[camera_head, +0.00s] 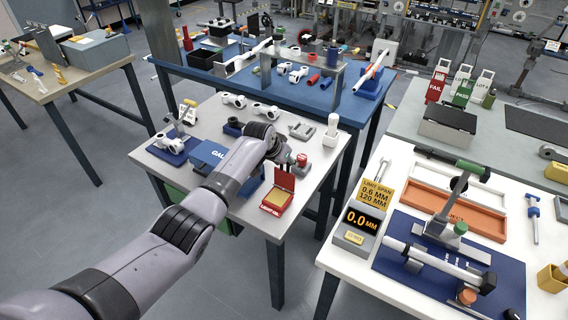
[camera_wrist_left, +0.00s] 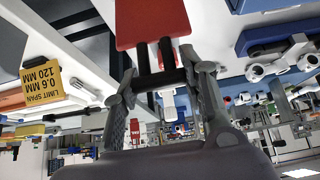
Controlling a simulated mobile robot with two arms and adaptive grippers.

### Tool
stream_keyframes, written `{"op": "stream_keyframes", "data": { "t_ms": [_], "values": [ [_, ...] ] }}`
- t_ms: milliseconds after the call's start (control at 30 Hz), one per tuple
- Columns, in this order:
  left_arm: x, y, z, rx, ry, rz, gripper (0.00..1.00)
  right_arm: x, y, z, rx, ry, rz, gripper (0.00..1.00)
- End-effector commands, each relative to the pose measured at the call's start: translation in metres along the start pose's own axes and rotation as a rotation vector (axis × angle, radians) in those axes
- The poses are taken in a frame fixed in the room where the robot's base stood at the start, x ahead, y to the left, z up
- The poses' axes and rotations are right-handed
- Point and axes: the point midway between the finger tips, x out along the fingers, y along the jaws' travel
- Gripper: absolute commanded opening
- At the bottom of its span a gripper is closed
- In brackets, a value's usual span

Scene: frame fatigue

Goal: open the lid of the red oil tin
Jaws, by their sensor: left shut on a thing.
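The red oil tin (camera_head: 268,209) stands at the near right corner of the small light-topped table, its front lettered. Its red lid (camera_head: 285,178) stands raised at the back, and a yellowish inside (camera_head: 275,200) shows below it. My left gripper (camera_head: 276,158) is just behind the raised lid, its fingertips mostly hidden in the head view. My right gripper is in neither view.
A blue lettered box (camera_head: 208,154) lies beside my left forearm. A grey piece with a red knob (camera_head: 302,160) stands close right of the gripper. White pipe fittings (camera_head: 265,110) lie farther back. A gap separates this table from the white bench (camera_head: 345,280) at right.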

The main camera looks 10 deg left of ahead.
Motion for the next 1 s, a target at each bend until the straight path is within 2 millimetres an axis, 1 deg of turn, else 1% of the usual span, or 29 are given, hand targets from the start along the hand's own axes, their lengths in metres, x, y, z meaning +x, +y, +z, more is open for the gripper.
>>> {"op": "stream_keyframes", "data": {
  "t_ms": [633,667,933,1000],
  "values": [
    [0.0014,0.0015,-0.0023,0.0,0.006,0.002,0.0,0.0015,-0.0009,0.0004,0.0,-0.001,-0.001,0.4],
    [0.0014,0.0015,-0.0023,0.0,0.006,0.002,0.4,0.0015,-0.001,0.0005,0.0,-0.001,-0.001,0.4],
    [0.0016,0.0007,-0.0008,0.0,0.002,0.001,0.58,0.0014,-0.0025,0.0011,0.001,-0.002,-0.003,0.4],
    [0.0017,0.0006,-0.0006,0.0,0.001,0.001,0.6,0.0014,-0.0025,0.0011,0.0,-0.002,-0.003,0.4]
  ]
}}
